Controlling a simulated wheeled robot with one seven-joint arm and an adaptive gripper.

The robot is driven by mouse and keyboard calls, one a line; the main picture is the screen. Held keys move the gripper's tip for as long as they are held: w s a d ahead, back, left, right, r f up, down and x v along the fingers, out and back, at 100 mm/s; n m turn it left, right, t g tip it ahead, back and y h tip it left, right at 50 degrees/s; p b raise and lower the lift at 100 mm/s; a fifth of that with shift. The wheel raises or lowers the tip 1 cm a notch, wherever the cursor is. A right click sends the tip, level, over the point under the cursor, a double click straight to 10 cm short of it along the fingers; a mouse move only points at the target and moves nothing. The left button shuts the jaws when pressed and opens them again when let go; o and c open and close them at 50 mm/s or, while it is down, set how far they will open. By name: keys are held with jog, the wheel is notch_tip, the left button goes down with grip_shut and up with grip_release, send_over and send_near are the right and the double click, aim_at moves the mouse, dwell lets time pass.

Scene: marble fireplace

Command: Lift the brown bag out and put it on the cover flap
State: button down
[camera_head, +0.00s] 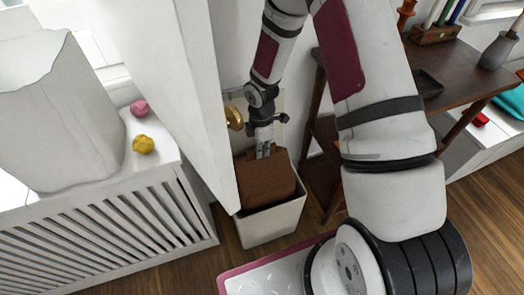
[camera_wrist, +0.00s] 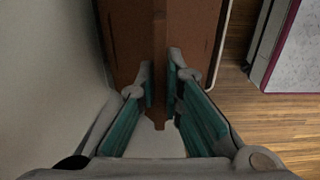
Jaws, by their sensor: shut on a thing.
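The brown bag (camera_head: 265,180) stands in a white bin (camera_head: 272,224) on the floor, its upper part above the rim. My gripper (camera_head: 264,152) reaches down onto the bag's top from above. In the wrist view, my gripper (camera_wrist: 161,64) has its teal-padded fingers either side of a narrow brown ridge of the bag (camera_wrist: 128,38), shut on it. The bag's lower part is hidden in the bin. A white slatted cover (camera_head: 120,235) stands at the left with a flat white top (camera_head: 150,168); I cannot tell whether this top is the cover flap.
A tall white panel (camera_head: 190,80) stands close left of the bag, near a brass knob (camera_head: 234,117). A large white bag (camera_head: 58,115), a pink ball (camera_head: 139,107) and a yellow ball (camera_head: 143,144) sit on the cover. A dark wooden table (camera_head: 455,68) stands right.

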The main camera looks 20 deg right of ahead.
notch_tip(320, 180, up, 15)
jog(key=p, duration=1)
jog(key=shift+r, duration=0.2)
jog(key=s+p, duration=0.5)
jog(key=s, duration=1.8)
jog(key=shift+s+p, duration=0.4)
